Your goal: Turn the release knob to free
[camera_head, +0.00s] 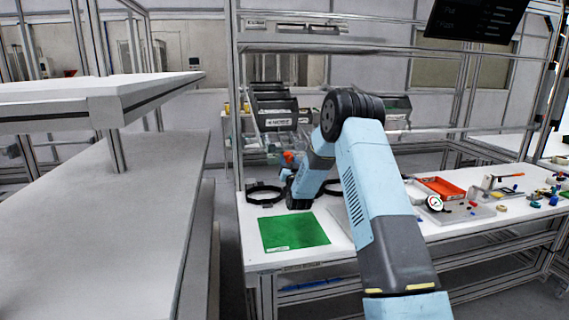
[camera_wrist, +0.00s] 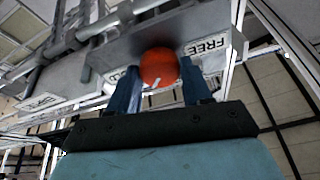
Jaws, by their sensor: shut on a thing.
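The release knob is a round orange knob (camera_wrist: 159,67) with a short white mark on its lower part, on a grey housing (camera_wrist: 110,62). My gripper (camera_wrist: 161,86) is shut on the knob, one dark blue finger on each side. A white label reading FREE (camera_wrist: 205,46) is to the right of the knob.
A green mat (camera_head: 294,231) lies on the white bench in front of my wrist. A dark ring (camera_head: 264,193) lies behind it to the left. An orange-red tray (camera_head: 441,187), a dial gauge (camera_head: 434,203) and several small parts are to the right. A grey-white table stands at left.

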